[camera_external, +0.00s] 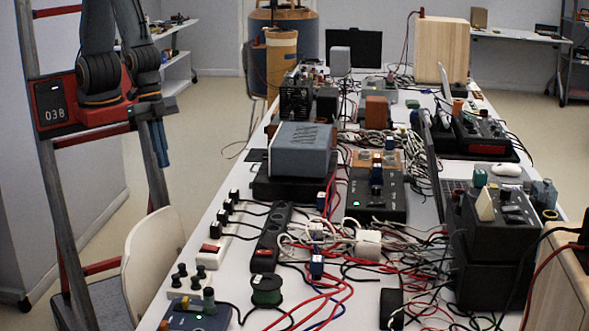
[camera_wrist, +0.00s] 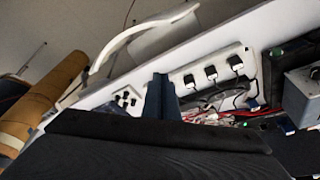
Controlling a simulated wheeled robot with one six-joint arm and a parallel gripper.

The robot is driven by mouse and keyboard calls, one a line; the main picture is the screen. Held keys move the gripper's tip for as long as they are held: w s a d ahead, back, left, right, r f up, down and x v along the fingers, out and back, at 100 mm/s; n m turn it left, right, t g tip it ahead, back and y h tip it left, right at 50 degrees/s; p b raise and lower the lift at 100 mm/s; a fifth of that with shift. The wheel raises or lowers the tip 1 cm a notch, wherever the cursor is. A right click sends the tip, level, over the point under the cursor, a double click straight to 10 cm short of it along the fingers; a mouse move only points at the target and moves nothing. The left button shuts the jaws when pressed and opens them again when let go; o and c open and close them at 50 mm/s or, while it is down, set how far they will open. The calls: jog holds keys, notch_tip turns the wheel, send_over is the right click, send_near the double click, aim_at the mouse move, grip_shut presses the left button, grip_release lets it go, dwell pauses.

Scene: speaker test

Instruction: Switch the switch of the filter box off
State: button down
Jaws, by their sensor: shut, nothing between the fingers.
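My gripper (camera_external: 160,143) hangs at the left, beside the table and apart from everything on it. Its blue fingers are shut and empty. They also show in the wrist view (camera_wrist: 160,98), in front of a white power strip. I cannot tell for sure which thing is the filter box. A low black box with a green light (camera_external: 378,207) stands mid-table, and a small blue-grey box with a green light (camera_external: 208,319) lies at the near left edge. No switch position can be read.
A white power strip (camera_external: 211,251) and a black strip (camera_external: 272,238) lie along the left table edge. Red, white and black cables tangle mid-table. A grey-blue box (camera_external: 300,149) stands behind. A white chair (camera_external: 152,262) stands close to the table's left side.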

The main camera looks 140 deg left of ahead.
jog(key=w+a+f+n+t+y+b, duration=0.25)
jog(key=w+a+f+b, duration=0.2)
jog(key=w+a, duration=0.4)
jog(key=w+a+f+n+t+y+b, duration=0.1)
jog(key=w+a+f+t+b, duration=0.3)
jog(key=w+a, duration=0.5)
jog(key=w+a+n+t+y+b, duration=0.1)
jog(key=a+y+b, duration=0.3)
jog(key=a, duration=0.7)
jog(key=w+a+n+t+y+b, duration=0.1)
jog(key=w+a+n+y+b, duration=0.2)
jog(key=a+b, duration=0.3)
jog(key=a+y, duration=0.1)
jog(key=a, duration=0.3)
jog(key=shift+a+f, duration=0.15)
jog(key=shift+a, duration=0.2)
jog(key=shift+n, duration=0.25)
send_over(370, 203)
jog(key=shift+s+d+f, duration=0.35)
jog(key=shift+f, duration=0.15)
jog(key=f, duration=0.3)
jog(key=shift+w+a+f, duration=0.1)
jog(key=shift+w+a, duration=0.15)
jog(key=shift+f, duration=0.4)
